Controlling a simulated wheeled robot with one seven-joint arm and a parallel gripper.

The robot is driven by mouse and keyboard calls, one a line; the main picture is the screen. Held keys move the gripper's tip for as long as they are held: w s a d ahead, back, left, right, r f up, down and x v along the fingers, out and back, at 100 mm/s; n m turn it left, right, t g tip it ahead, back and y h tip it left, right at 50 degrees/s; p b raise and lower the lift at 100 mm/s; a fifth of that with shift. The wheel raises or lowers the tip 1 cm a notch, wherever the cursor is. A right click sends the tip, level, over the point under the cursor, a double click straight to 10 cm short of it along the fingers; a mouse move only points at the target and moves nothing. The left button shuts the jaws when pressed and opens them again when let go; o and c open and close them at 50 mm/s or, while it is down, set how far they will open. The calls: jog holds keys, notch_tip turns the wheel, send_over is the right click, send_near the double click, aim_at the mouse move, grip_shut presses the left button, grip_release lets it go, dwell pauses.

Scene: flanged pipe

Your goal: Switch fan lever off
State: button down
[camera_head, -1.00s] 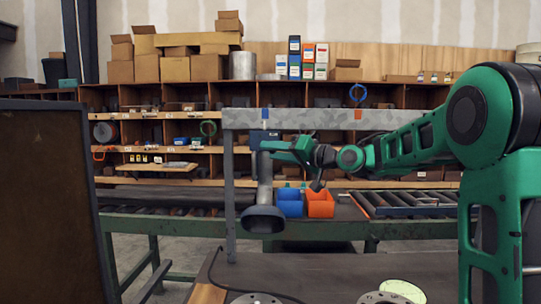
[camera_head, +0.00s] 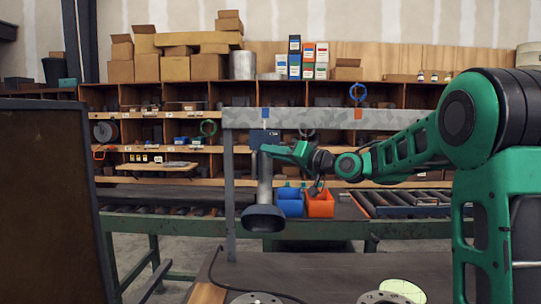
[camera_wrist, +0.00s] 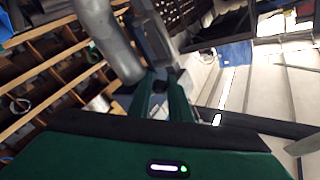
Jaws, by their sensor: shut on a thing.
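The grey fan duct (camera_head: 264,180) hangs from the metal beam, with a wide dark hood (camera_head: 263,219) at its lower end. A blue-grey box (camera_head: 264,138) sits at the top of the duct. My gripper (camera_head: 264,149) reaches in from the right, just below this box. In the wrist view the duct (camera_wrist: 108,38) passes at upper left beside the box (camera_wrist: 153,35). My green fingers there close around a small dark part at the box, which I take for the fan lever (camera_wrist: 160,84). The fingers hide most of it.
The galvanized beam (camera_head: 330,119) runs across above my arm, with a post (camera_head: 229,190) left of the duct. Blue (camera_head: 290,204) and orange (camera_head: 320,204) bins stand behind. A dark panel (camera_head: 50,200) stands at left. Flanges lie on the table (camera_head: 330,275) below.

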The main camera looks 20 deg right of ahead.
jog(key=shift+d, duration=0.1)
dwell(0.3)
jog(key=c, duration=1.6)
grip_release()
jog(key=shift+w+f, duration=0.1)
jog(key=shift+c, duration=0.2)
jog(key=v, duration=1)
jog(key=shift+s+d+f, duration=0.2)
jog(key=shift+s, duration=0.05)
jog(key=shift+s, duration=0.15)
